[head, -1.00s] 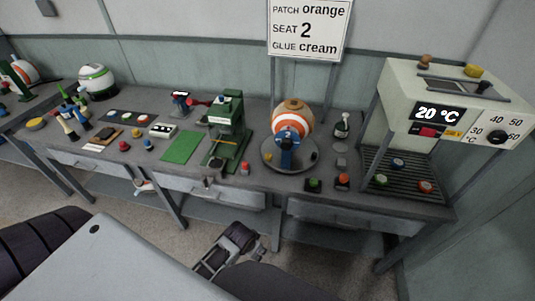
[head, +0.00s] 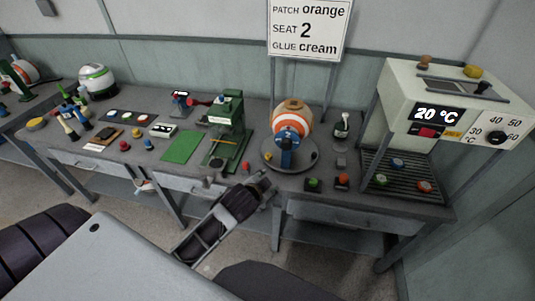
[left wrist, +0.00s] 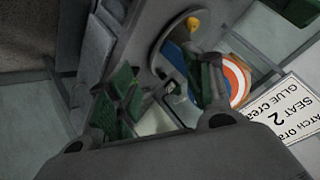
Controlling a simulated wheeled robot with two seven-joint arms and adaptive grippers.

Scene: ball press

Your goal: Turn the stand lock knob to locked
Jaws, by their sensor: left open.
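The orange and white striped ball (head: 293,116) sits in a blue clamp on a round grey stand (head: 305,164). The ball and part of the stand also show in the left wrist view (left wrist: 236,82). A small yellow knob (left wrist: 193,24) stands at the stand's rim in the left wrist view; it is small in the head view (head: 268,157). I cannot read its locked or unlocked setting. My left gripper (head: 264,182) is open and empty, in front of the stand near the table's front edge, apart from the knob. My right gripper is not in view.
The green press (head: 228,125) stands left of the stand. A green button (head: 314,184) and a red button (head: 342,179) lie at the front right. A heater box (head: 445,95) stands at the far right. A sign (head: 309,29) rises behind the ball.

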